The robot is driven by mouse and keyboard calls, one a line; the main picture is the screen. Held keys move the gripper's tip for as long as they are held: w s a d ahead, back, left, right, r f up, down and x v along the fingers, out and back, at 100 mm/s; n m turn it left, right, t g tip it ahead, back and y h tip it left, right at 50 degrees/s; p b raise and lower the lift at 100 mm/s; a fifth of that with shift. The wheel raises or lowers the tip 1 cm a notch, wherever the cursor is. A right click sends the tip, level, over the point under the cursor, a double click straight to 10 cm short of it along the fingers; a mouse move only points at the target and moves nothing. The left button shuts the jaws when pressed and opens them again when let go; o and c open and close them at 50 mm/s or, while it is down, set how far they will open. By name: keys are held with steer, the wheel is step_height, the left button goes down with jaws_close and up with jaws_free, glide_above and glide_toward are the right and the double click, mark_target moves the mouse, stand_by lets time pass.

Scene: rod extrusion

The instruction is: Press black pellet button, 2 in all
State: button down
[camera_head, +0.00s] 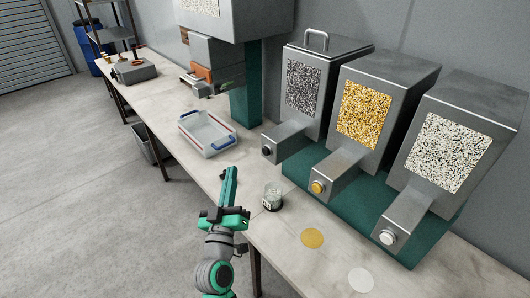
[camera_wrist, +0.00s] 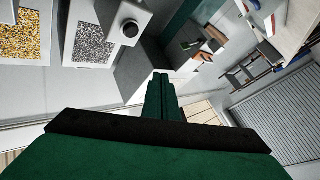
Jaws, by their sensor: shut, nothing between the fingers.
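The black button (camera_head: 266,151) is a round dark knob on the front end of the spout of the left dispenser (camera_head: 303,88), whose window shows black-and-white pellets. In the wrist view the black button (camera_wrist: 130,29) shows above and left of my fingers. My gripper (camera_head: 231,172) is shut and empty, out in front of the dispensers, to the left of the button and apart from it. Its closed fingertips (camera_wrist: 160,76) point forward in the wrist view. A clear cup (camera_head: 273,193) stands on the table near the black button's spout; its contents are hard to tell.
A dispenser with a yellow button (camera_head: 318,187) and one with a white button (camera_head: 388,237) stand to the right. Yellow (camera_head: 312,238) and white (camera_head: 360,280) discs mark the table. A clear bin with blue ends (camera_head: 207,132) sits farther back. The bench (camera_head: 172,108) runs along the wall.

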mark_target(266, 151)
steer(key=shift+w+r, duration=0.1)
steer(key=shift+r, duration=0.1)
steer(key=w+d, duration=0.5)
steer(key=d, duration=0.2)
stand_by(0.6)
steer(key=shift+w+d, duration=0.15)
stand_by(1.9)
steer(key=shift+w+d, duration=0.15)
steer(key=shift+d, duration=0.1)
steer(key=shift+w+d, duration=0.3)
steer(key=shift+d, duration=0.15)
stand_by(1.2)
steer(key=shift+s+a, duration=0.55)
steer(key=shift+a, duration=0.2)
